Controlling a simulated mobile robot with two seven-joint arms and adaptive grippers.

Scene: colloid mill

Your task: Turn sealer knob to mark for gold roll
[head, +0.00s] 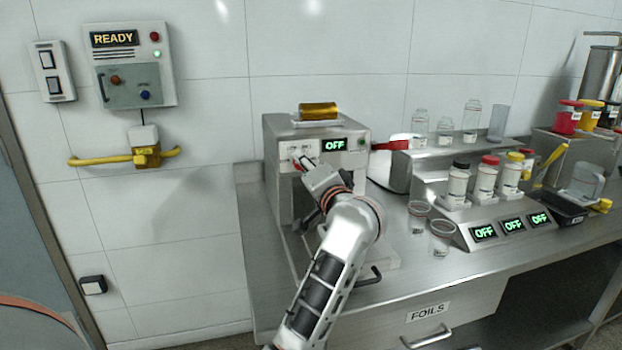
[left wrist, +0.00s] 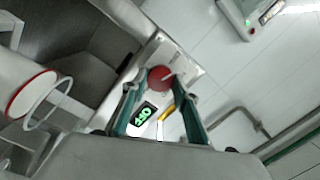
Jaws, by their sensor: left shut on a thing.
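The sealer (head: 285,135) is a steel box at the back left of the bench. Its green display (head: 334,145) reads OFF, and the display also shows in the left wrist view (left wrist: 145,113). A gold roll (head: 318,111) lies on top of it. The round red sealer knob (left wrist: 160,78) has a pale pointer line. My left gripper (head: 303,164) is at the sealer's front face, and in the left wrist view its fingers are shut on the knob. In the head view the gripper hides the knob. The marks around the knob are too small to read. My right gripper is not in view.
A red handle (head: 390,145) sticks out at the sealer's right. Glass jars (head: 419,122) and lidded bottles (head: 458,182) stand farther right, with two clear cups (head: 442,237) in front. A panel (head: 132,65) reading READY hangs on the wall at left.

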